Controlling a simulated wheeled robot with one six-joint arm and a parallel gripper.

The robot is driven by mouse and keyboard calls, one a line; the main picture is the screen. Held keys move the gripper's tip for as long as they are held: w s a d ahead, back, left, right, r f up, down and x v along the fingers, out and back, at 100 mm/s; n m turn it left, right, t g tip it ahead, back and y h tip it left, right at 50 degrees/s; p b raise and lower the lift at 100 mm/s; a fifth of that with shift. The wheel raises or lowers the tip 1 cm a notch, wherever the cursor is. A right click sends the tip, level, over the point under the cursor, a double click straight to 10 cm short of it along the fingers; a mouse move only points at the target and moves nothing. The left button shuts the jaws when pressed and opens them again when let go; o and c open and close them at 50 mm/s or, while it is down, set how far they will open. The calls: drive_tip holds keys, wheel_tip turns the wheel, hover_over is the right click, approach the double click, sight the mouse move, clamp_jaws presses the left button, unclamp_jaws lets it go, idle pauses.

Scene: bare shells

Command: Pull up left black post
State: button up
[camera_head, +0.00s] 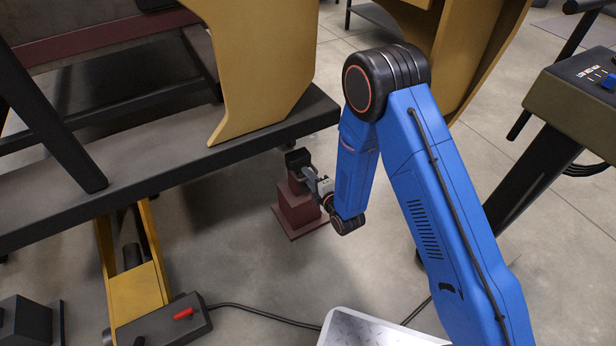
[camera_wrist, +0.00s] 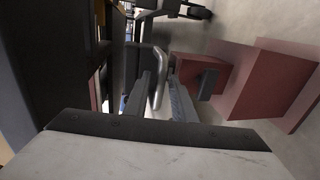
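A slanted black post (camera_head: 50,120) stands at the left of the head view, over a dark bench. A black block (camera_head: 297,158) sits at the top of a maroon pedestal (camera_head: 297,207) below the bench's right end. I cannot tell which black part is the task's left post. My gripper (camera_head: 312,182) is beside the top of this pedestal, partly hidden by its own wrist. In the wrist view, its two fingers (camera_wrist: 160,100) are apart, with a bent silver bar (camera_wrist: 158,78) showing in the gap. Whether they touch it is unclear. The maroon pedestal (camera_wrist: 258,80) is to the right.
The dark bench (camera_head: 170,165) with a yellow panel (camera_head: 255,60) overhangs close to my gripper's left. A control box with a red switch (camera_head: 165,325) lies at lower left with a cable. A console (camera_head: 580,105) stands at right.

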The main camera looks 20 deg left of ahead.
clamp_jaws()
wheel_tip(320, 180, up, 11)
idle(0.4)
drive_tip(key=shift+o, duration=1.4)
unclamp_jaws()
